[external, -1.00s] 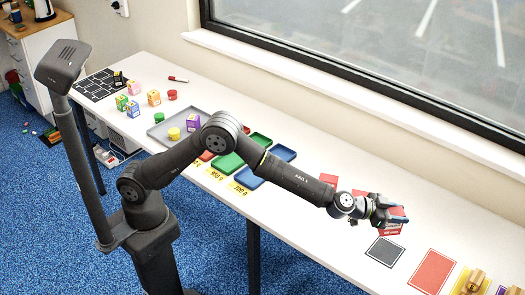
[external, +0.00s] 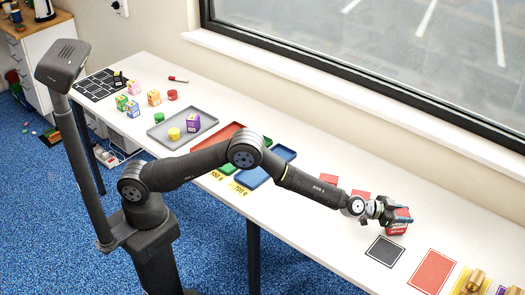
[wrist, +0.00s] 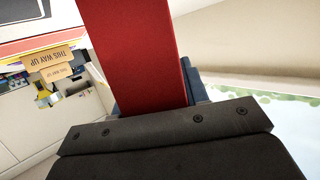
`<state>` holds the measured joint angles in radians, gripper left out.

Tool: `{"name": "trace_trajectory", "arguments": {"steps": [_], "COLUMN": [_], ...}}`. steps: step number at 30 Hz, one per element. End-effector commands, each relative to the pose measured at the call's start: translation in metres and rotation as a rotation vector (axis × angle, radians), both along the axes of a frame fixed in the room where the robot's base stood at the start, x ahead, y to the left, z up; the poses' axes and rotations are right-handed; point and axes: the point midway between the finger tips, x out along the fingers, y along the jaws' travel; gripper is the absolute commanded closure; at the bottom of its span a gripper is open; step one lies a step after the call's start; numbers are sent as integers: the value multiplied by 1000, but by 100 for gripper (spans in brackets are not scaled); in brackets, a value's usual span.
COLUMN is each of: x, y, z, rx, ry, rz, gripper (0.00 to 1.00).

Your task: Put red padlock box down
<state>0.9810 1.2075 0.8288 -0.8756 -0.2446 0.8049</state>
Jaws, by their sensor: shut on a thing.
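The red padlock box (external: 397,228) is at the right part of the white table in the external view. My gripper (external: 392,212) is shut on it, with blue fingers around its upper part. The box looks upright and low over the table; I cannot tell whether its base touches. In the wrist view the red box (wrist: 138,50) fills the upper middle as a plain red face, and a blue finger (wrist: 197,85) shows beside it.
A dark square mat (external: 384,252) and a red mat (external: 432,273) lie in front of the box. Small red mats (external: 329,182) lie behind my forearm. Brass-coloured pieces (external: 474,280) stand at the right. Trays (external: 266,168) and a grey tray (external: 160,131) with small boxes are further left.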

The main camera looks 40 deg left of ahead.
Motion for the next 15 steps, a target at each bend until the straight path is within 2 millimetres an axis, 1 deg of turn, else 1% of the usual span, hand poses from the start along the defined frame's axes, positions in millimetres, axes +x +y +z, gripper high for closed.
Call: {"name": "trace_trajectory", "arguments": {"steps": [3, 10, 14, 15], "x": [0, 0, 0, 0], "y": [0, 0, 0, 0], "z": [-5, -5, -9, -10], "rx": [-3, -4, -1, -1], "ry": [-2, -2, -3, -2], "rz": [1, 0, 1, 0], "gripper": [94, 94, 94, 53]}}
